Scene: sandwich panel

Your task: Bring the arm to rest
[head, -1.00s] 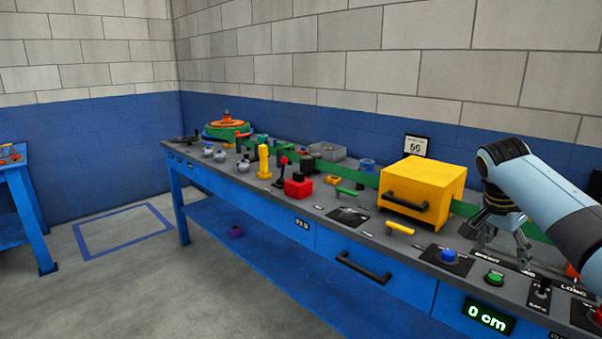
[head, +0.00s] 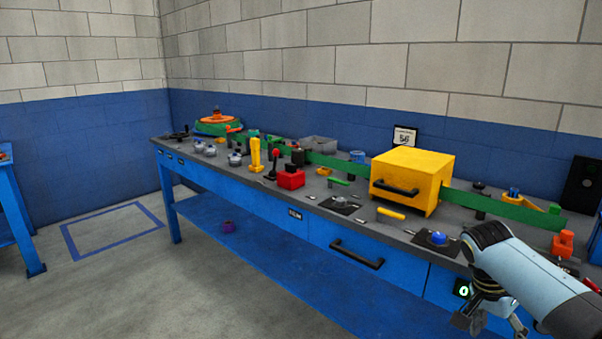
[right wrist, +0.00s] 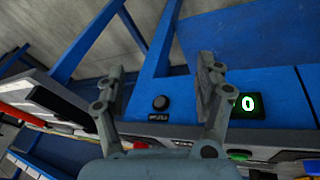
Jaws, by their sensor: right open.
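My right gripper (head: 488,318) hangs at the lower right of the head view, in front of the bench's front edge, with my light blue arm link coming in from the right. In the right wrist view, the right gripper (right wrist: 160,82) has its two fingers wide apart with nothing between them. Past the fingers are the blue bench front, a black round knob (right wrist: 161,102) and a lit display (right wrist: 248,103) reading 0. My left gripper is in no view.
The blue workbench (head: 290,225) carries a yellow box (head: 412,172) with a black handle, a blue button (head: 438,237), a red block (head: 291,179) and a green strip (head: 500,208). A drawer handle (head: 356,254) juts from its front. Open floor (head: 190,295) lies at the left.

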